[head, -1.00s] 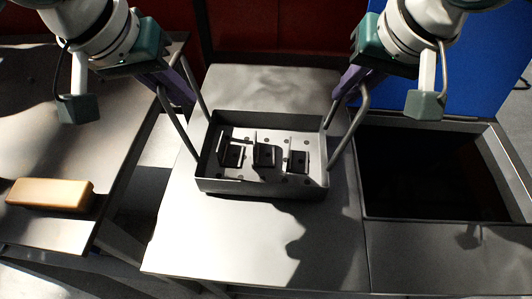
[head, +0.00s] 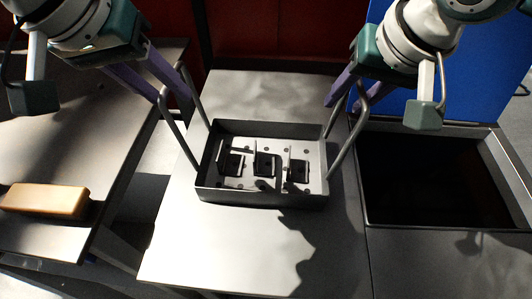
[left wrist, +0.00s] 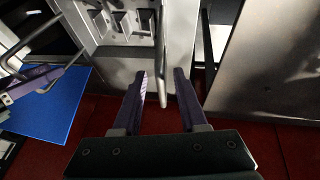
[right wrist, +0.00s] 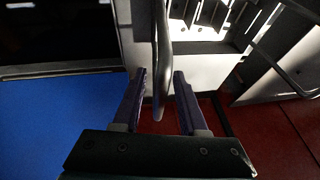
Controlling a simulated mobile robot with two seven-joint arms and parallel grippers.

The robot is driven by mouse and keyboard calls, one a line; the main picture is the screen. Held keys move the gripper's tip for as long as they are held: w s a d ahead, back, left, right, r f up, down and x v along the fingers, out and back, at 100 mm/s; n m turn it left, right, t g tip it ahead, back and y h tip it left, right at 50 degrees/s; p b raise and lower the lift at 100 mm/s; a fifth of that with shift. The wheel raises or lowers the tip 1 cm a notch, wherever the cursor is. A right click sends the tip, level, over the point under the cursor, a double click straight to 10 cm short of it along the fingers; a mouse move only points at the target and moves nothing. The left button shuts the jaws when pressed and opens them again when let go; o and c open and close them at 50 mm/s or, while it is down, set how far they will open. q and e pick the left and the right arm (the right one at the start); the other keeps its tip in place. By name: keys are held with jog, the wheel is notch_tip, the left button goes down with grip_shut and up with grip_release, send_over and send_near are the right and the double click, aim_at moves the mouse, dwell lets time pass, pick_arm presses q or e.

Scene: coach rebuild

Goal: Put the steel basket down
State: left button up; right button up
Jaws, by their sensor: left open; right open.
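The steel basket (head: 262,197) is a shallow grey tray with a tall bent-bar handle at each side. It sits level on the grey worktop (head: 205,250), with several dark brackets (head: 265,165) inside. My left gripper (head: 172,88) is open, its purple fingers on either side of the left handle (head: 182,140); in the left wrist view the bar (left wrist: 162,50) stands between the fingertips (left wrist: 162,75). My right gripper (head: 346,98) is open around the right handle (head: 345,145); the right wrist view shows the bar (right wrist: 161,45) between the fingertips (right wrist: 159,74). Contact with the bars cannot be told.
A dark open basin (head: 435,185) lies right of the worktop. On the left, across a gap, a separate bench (head: 60,150) carries a tan block (head: 45,200). A blue panel (head: 470,90) and a red panel (head: 270,35) stand behind. The worktop in front of the basket is clear.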

pick_arm(q)
jog(key=v, duration=0.8)
pick_arm(e)
jog(key=v, duration=1.2)
